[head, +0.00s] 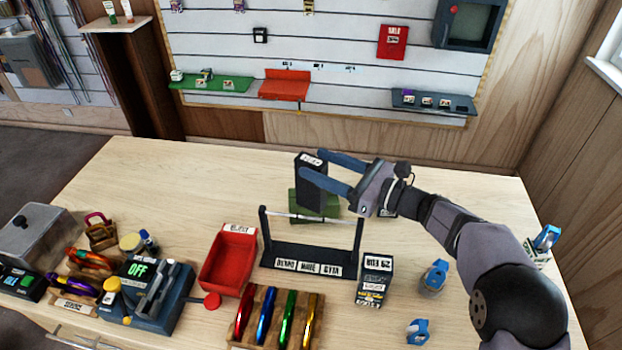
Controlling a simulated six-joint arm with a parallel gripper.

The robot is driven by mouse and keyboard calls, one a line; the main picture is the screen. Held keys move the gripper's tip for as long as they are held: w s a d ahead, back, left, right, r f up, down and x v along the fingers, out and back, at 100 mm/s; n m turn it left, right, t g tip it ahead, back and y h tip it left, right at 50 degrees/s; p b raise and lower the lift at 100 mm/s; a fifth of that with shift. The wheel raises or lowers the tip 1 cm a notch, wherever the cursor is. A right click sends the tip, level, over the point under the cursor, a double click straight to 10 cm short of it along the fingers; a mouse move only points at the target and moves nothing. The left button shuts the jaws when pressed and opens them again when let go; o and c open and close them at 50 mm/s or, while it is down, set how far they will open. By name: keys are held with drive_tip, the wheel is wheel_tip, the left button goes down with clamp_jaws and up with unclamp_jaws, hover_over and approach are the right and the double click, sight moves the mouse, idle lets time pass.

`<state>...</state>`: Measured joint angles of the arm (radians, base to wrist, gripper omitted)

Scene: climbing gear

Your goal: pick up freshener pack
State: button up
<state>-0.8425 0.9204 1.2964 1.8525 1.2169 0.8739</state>
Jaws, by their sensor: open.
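No label that I can read says freshener, so I cannot tell for sure which pack is meant. A dark upright box (311,196) with a white label on top stands at the back of the table, beside a green block. My gripper (312,164) has blue fingers, is open and points left. Its fingertips overlap the dark box in the picture; I cannot tell whether they touch it or lie around it. Another dark box (374,282) with white lettering stands nearer, right of a black rack.
The black rack (300,255) with a thin rod stands in front of the gripper. A red tray (229,258), a wooden holder with coloured carabiners (265,318) and a blue device (150,295) stand left. The back left table is clear.

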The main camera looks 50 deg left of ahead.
sight(298, 156)
drive_tip(key=shift+p+x, duration=0.55)
drive_tip(key=shift+x, duration=0.95)
clamp_jaws()
drive_tip(key=shift+w, duration=0.1)
drive_tip(key=shift+r, duration=0.15)
